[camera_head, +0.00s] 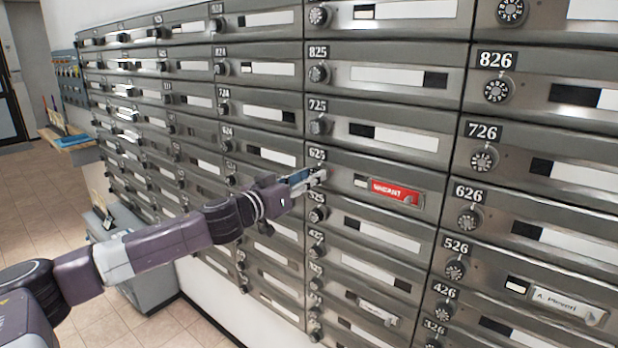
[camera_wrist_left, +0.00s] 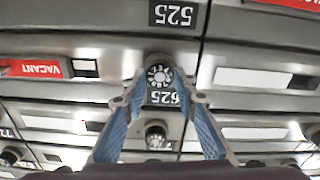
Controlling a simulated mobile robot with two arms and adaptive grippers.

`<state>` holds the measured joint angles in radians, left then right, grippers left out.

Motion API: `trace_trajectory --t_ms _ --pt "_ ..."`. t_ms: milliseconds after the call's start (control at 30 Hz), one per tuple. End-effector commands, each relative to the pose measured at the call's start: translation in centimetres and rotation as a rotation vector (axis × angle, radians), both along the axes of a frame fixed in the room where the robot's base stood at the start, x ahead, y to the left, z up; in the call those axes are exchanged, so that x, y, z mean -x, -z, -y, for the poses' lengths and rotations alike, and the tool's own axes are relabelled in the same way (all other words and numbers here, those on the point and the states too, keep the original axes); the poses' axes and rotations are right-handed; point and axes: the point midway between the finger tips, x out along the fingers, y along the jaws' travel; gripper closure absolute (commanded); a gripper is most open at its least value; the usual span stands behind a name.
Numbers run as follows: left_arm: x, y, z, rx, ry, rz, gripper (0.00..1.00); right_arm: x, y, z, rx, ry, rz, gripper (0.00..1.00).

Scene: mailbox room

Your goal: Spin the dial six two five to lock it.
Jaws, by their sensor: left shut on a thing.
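The mailbox with the plate 625 (camera_head: 317,153) is in the middle of the head view and has a red VACANT label (camera_head: 394,192). Its dial is mostly hidden by my left gripper (camera_head: 308,177) there. In the left wrist view, which is upside down, the round black dial with white marks (camera_wrist_left: 159,76) sits beside the 625 plate (camera_wrist_left: 163,98). The blue-padded fingers of my left gripper (camera_wrist_left: 159,92) reach to both sides of the dial, shut on it. My right gripper is in neither view.
Rows of metal mailboxes with dials fill the wall, including box 725 (camera_head: 317,104) above and box 626 (camera_head: 468,193) to the right. A grey cabinet (camera_head: 150,275) stands at the wall's foot. The tiled floor (camera_head: 45,195) at left is clear.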

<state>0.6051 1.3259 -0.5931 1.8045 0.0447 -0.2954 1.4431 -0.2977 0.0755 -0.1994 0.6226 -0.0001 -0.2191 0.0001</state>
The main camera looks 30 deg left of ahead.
Motion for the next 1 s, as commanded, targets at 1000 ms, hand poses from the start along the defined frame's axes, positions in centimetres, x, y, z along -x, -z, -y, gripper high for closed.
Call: trace_trajectory --t_ms 1000 --pt "0.0 0.1 0.1 -0.712 -0.001 0.053 0.98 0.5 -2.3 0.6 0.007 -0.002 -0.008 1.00"
